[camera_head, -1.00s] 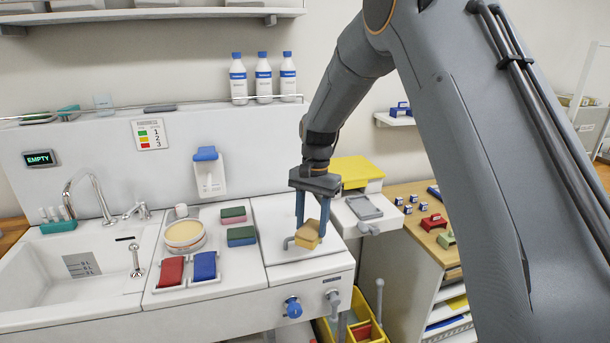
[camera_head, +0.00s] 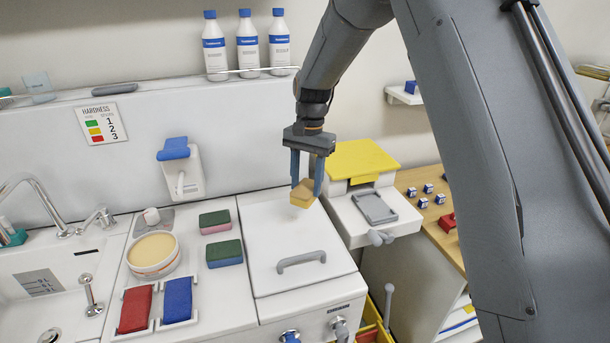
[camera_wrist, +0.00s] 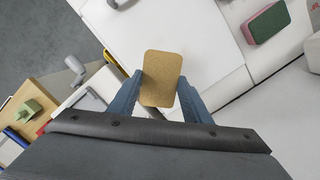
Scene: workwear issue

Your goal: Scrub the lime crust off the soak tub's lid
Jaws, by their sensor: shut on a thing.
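My gripper (camera_head: 306,188) is shut on a tan sponge block (camera_head: 303,193). In the wrist view the sponge (camera_wrist: 161,78) sits between my two blue fingers. The soak tub's lid (camera_head: 268,240) is a flat white panel with a grey bar handle (camera_head: 301,261) near its front. The sponge is over the rear right part of the lid; I cannot tell whether it touches. A small pale patch (camera_head: 296,212) shows just below the sponge; I cannot tell if it is crust. Part of the lid is hidden behind the sponge.
Left of the lid are green-topped sponges (camera_head: 224,253), a round tub of cream paste (camera_head: 152,252), and red (camera_head: 135,309) and blue pads (camera_head: 178,299). A yellow-topped box (camera_head: 361,159) and grey tray (camera_head: 375,208) stand right. Bottles (camera_head: 248,45) line the shelf behind.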

